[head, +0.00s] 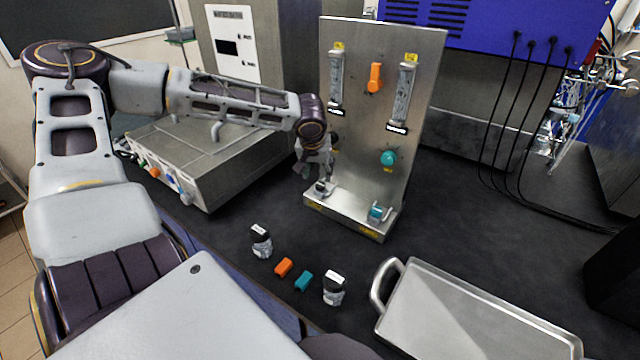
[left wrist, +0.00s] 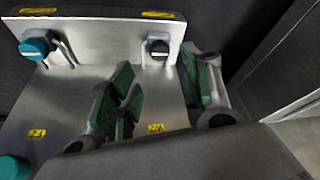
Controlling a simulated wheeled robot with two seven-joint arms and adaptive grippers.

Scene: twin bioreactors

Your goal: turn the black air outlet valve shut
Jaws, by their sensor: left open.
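A small valve with a black handle (head: 321,187) sits on the left of the metal panel's base (head: 352,212). It also shows in the left wrist view, as a round black and white knob (left wrist: 158,47) on the ledge. My left gripper (head: 318,172) is just above it, in front of the panel (head: 350,90). In the left wrist view the green-padded fingers (left wrist: 157,75) are spread and empty. The knob appears beyond the gap between them, with no visible contact. My right gripper is not in view.
A teal valve (head: 378,212) is on the same base to the right; a teal knob (head: 388,158) and an orange handle (head: 375,77) are on the panel. Small bottles (head: 261,241) and a metal tray (head: 470,318) lie in front. A steel box (head: 215,165) stands left.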

